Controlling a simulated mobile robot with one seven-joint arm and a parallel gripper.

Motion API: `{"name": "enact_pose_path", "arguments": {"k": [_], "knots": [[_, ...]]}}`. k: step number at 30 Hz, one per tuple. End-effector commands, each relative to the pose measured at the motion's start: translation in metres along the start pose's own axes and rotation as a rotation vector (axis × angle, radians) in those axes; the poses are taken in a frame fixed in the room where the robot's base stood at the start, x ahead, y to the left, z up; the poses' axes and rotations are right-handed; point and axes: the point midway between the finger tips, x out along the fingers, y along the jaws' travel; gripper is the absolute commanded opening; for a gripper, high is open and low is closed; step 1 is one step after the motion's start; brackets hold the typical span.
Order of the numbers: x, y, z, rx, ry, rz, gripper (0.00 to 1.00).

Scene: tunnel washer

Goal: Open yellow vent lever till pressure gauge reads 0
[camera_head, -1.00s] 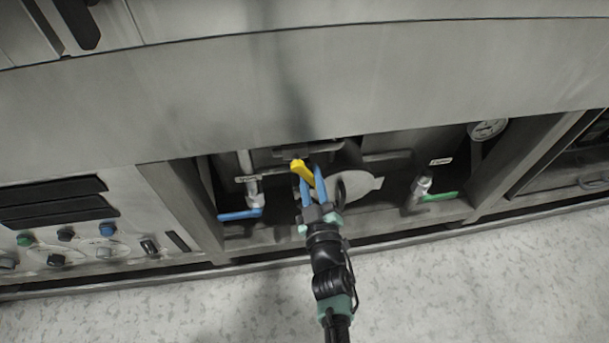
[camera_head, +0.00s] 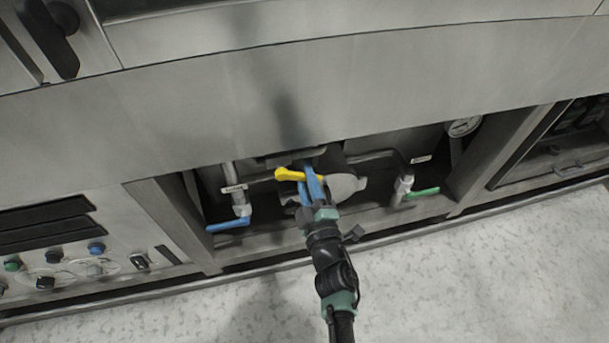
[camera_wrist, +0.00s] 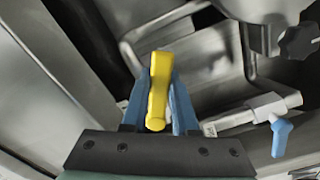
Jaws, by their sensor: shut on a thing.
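The yellow vent lever (camera_head: 291,174) sits in the recess under the machine's large metal panel. In the head view it lies close to level, with its thick end to the left. My gripper (camera_head: 310,180) has its blue fingers shut on the lever. In the wrist view the yellow lever (camera_wrist: 158,92) stands between the two blue fingers (camera_wrist: 160,106).
A blue-handled valve (camera_head: 228,225) is left of the lever, and it also shows in the wrist view (camera_wrist: 281,136). A green-handled valve (camera_head: 422,192) is to the right. A control panel with several buttons (camera_head: 96,248) stands at the left. The floor in front is clear.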

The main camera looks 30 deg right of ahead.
Motion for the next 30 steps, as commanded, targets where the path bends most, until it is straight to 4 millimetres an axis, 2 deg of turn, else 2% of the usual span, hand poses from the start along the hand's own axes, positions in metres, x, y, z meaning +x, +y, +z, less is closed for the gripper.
{"name": "enact_pose_path", "arguments": {"k": [11,12,16,25,30], "knots": [[-0.001,0.0,0.001,-0.003,-0.001,-0.001,0.0],[-0.001,0.0,0.001,-0.003,-0.001,-0.001,0.34],[0.0,0.0,0.0,-0.002,-0.001,-0.001,0.57],[-0.001,0.0,0.0,-0.002,0.0,0.0,0.57],[-0.014,0.0,0.001,-0.002,-0.001,-0.002,0.57]]}}
